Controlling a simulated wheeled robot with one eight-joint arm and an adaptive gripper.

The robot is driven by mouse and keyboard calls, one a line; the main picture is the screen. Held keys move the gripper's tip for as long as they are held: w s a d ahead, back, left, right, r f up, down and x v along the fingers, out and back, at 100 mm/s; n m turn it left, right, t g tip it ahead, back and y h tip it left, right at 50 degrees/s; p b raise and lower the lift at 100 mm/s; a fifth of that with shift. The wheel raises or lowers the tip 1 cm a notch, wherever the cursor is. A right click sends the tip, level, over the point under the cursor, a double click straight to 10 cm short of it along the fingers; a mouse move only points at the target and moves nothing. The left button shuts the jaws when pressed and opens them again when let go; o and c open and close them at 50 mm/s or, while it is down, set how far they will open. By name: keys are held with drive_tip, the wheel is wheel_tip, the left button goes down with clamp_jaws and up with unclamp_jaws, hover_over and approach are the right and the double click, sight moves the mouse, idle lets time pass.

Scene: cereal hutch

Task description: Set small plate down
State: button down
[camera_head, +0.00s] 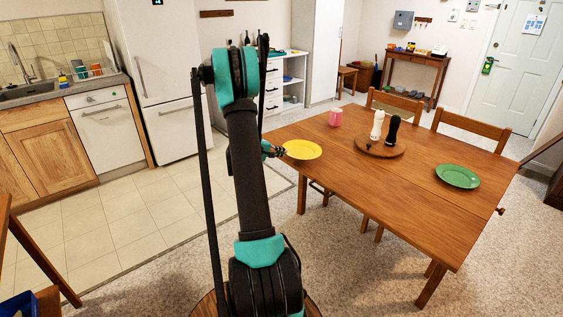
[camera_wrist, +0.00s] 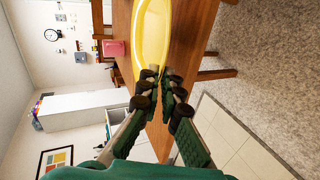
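The small plate is yellow (camera_head: 303,149) and appears at the left end of the wooden table (camera_head: 340,175) in the head view. Its rim also shows in the wrist view (camera_wrist: 151,35). My gripper (camera_head: 273,150) is at the plate's left edge, partly hidden behind my arm. In the wrist view my gripper's fingers (camera_wrist: 160,84) close in on the near rim, with the rim between the tips. The plate looks about level; I cannot tell whether it touches the tabletop or hangs just above it.
A green plate (camera_head: 458,176) lies on the table's right part. A round wooden board (camera_head: 380,148) holds a white mill (camera_head: 377,126) and a black mill (camera_head: 392,131). A pink cup (camera_head: 336,117) stands behind the yellow plate. The table's front middle is clear. Chairs (camera_head: 472,129) stand behind.

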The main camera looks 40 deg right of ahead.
drive_tip(key=shift+f, duration=2.3)
drive_tip(key=c, duration=1.7)
unclamp_jaws()
